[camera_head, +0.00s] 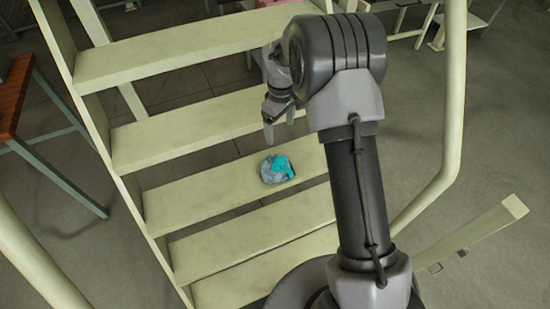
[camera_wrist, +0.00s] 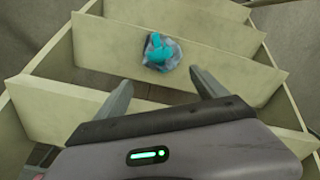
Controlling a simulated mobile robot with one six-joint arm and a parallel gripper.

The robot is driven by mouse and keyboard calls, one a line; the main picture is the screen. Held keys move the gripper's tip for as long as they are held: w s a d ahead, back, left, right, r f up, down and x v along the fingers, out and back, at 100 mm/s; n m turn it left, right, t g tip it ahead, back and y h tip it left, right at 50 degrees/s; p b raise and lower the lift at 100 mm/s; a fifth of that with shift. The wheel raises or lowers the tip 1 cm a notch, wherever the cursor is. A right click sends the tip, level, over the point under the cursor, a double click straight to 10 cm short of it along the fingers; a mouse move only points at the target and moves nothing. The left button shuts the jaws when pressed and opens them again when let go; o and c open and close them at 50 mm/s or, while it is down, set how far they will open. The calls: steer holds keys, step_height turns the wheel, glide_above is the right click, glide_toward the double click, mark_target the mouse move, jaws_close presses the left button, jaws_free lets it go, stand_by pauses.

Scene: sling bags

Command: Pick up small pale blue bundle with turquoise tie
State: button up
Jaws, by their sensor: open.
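The small pale blue bundle (camera_head: 272,174) with its turquoise tie (camera_head: 283,166) lies on a cream-coloured stair tread (camera_head: 190,205). My gripper (camera_head: 279,128) is above and behind the bundle in the head view, apart from it. In the wrist view the bundle (camera_wrist: 172,60) lies beyond the fingertips, roughly between their lines. My gripper (camera_wrist: 167,80) is open there, with nothing between its two fingers. The bundle shows in both views, and no part of my arm covers it.
More cream treads lie above (camera_head: 190,128) and below (camera_head: 255,235), with open gaps between them. A pale handrail (camera_head: 455,110) rises at the right. A wooden-topped table (camera_head: 14,95) stands at the left.

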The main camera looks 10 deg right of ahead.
steer(key=b, duration=0.4)
glide_above(279, 160)
step_height(279, 160, down, 11)
steer(key=shift+s+f, duration=0.1)
step_height(279, 160, down, 6)
steer(key=b, duration=0.3)
steer(key=shift+d, duration=0.1)
steer(key=shift+r, duration=0.25)
jaws_close()
